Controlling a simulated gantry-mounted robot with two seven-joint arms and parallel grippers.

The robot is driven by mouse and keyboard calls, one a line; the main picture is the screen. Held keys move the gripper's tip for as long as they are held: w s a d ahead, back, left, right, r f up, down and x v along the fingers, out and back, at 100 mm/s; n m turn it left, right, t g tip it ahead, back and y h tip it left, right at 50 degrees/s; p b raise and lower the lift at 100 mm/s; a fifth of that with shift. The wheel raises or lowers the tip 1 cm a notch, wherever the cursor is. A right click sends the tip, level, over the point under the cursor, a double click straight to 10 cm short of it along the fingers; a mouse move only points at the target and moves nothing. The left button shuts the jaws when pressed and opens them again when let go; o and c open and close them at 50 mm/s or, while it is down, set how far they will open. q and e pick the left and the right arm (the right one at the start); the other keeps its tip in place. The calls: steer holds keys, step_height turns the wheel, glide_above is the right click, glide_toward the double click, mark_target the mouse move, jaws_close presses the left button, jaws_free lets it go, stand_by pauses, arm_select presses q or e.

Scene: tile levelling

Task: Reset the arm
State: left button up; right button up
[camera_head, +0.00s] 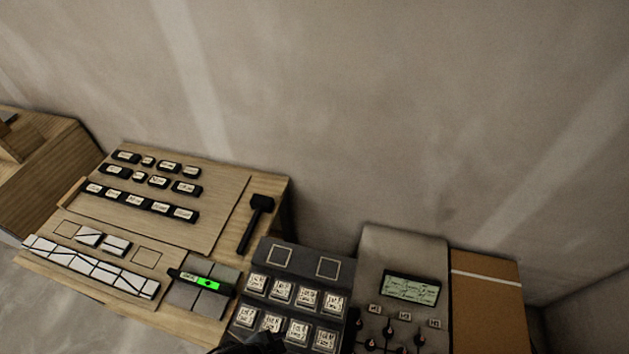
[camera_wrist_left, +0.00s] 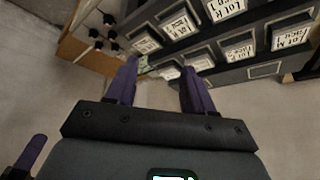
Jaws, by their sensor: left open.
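My left gripper (camera_wrist_left: 160,82) shows in the left wrist view with its two purple fingers spread apart and nothing between them. In the head view a dark shape (camera_head: 262,343) at the bottom edge, in front of the same rack (camera_head: 298,260), looks like part of my left arm.
A wooden bench (camera_head: 270,187) holds white tiles (camera_head: 95,268), a green-lit level (camera_head: 207,283), a black mallet (camera_head: 256,220) and several dark labelled pieces. A grey console (camera_head: 395,250) with a screen and a brown board (camera_head: 487,300) stand at right. The wall behind is bare.

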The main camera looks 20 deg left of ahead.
arm_select(q)
steer(key=a+r+n+y, duration=0.3)
steer(key=a+r+n, duration=0.4)
steer(key=a+r, duration=0.2)
step_height(320, 180, up, 14)
steer(key=s+g+p, duration=0.1)
steer(key=p, duration=1.3)
steer(key=shift+s+a+r+p, duration=0.15)
steer(key=shift+a+p, duration=0.15)
steer(key=shift+p, duration=0.1)
stand_by(0.7)
